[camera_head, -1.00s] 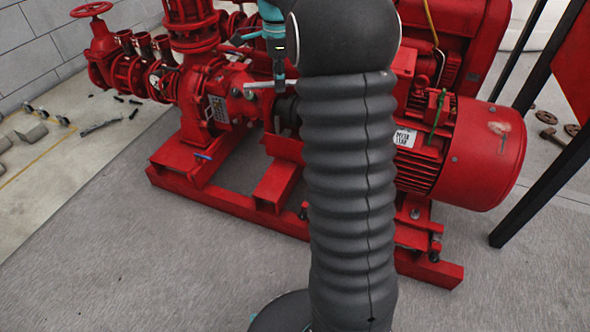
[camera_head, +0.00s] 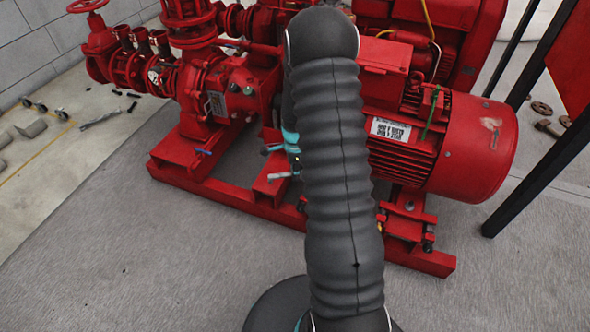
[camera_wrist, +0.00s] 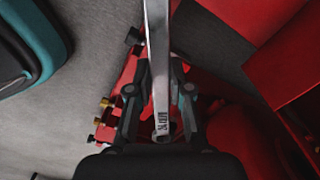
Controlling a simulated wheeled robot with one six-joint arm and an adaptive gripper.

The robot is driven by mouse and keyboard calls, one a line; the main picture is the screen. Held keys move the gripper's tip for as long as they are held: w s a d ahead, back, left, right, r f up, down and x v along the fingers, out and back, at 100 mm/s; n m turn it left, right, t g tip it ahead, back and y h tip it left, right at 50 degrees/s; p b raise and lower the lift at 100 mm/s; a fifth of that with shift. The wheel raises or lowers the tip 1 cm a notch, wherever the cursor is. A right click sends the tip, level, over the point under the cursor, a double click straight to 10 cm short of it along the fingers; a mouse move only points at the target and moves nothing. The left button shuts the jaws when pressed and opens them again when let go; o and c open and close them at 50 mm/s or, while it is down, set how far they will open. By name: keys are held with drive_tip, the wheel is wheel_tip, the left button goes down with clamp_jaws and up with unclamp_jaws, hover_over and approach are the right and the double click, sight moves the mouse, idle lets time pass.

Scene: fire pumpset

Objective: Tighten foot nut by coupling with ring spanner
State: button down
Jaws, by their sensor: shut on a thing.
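The spanner (camera_wrist: 158,40) is a bright silver bar in the wrist view. It runs from between my fingers out past the top edge, so its far end is out of view. My gripper (camera_wrist: 161,88) is shut on its lower part, with a dark finger on each side. In the head view a short pale piece of the spanner (camera_head: 279,175) shows left of my arm, above the red base frame. My arm hides most of my gripper and the coupling area there. A dark bolt head (camera_wrist: 133,36) lies left of the spanner. I cannot tell which nut is the foot nut.
The red motor (camera_head: 455,150) stands right of my arm and the red pump (camera_head: 215,95) left. The red base frame (camera_head: 235,200) runs beneath them. Brass-coloured fittings (camera_wrist: 104,102) show left of my fingers. Black posts (camera_head: 530,170) stand at right. The grey floor in front is clear.

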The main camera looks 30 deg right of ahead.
drive_tip(key=shift+w+d, duration=0.1)
drive_tip(key=shift+w, duration=0.2)
drive_tip(key=shift+f, duration=0.1)
drive_tip(key=shift+f+b, duration=1.95)
drive_tip(key=shift+f, duration=0.45)
drive_tip(key=shift+f+b, duration=0.9)
drive_tip(key=shift+f, duration=0.4)
